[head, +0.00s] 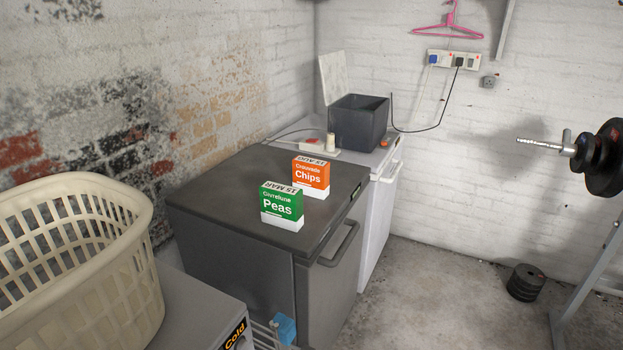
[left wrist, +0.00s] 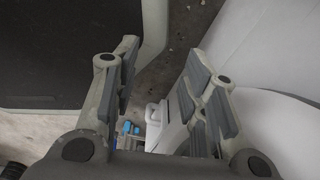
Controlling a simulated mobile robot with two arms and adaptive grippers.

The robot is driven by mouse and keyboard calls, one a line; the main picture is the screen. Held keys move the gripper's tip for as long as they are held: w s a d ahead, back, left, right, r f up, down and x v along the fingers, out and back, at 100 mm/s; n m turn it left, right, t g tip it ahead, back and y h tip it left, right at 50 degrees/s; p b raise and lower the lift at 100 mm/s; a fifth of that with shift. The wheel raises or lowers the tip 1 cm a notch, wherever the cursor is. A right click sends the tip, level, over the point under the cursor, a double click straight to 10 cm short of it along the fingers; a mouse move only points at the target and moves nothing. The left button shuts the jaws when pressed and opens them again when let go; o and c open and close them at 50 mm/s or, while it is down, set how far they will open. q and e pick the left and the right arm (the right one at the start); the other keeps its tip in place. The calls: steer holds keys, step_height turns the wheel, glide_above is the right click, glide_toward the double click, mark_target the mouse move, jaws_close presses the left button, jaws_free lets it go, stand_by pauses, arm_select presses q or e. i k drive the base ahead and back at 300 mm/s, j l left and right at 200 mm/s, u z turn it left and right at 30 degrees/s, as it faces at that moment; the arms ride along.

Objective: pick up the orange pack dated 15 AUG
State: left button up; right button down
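The orange Chips pack (head: 311,178) stands upright on the dark grey top of a low appliance (head: 225,190). The date on its upper face looks like an AUG date, but the digits are too small to read surely. A green Peas pack (head: 282,206), dated MAR, stands in front of it and to the left, covering a little of its lower left. My left gripper (left wrist: 162,52) shows only in the left wrist view, with its fingers apart and nothing between them. My right gripper is in neither view.
A cream laundry basket (head: 140,262) is at the near left. Behind the packs, a white appliance (head: 377,215) carries a dark open bin (head: 358,124). Weight plates (head: 525,283) lie on the floor at right. The dark top around the packs is clear.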

mark_target(310, 175)
steer(key=i+l+u, duration=0.2)
steer(key=u, duration=0.2)
steer(key=i+l+u, duration=0.15)
steer(key=l+u, duration=0.3)
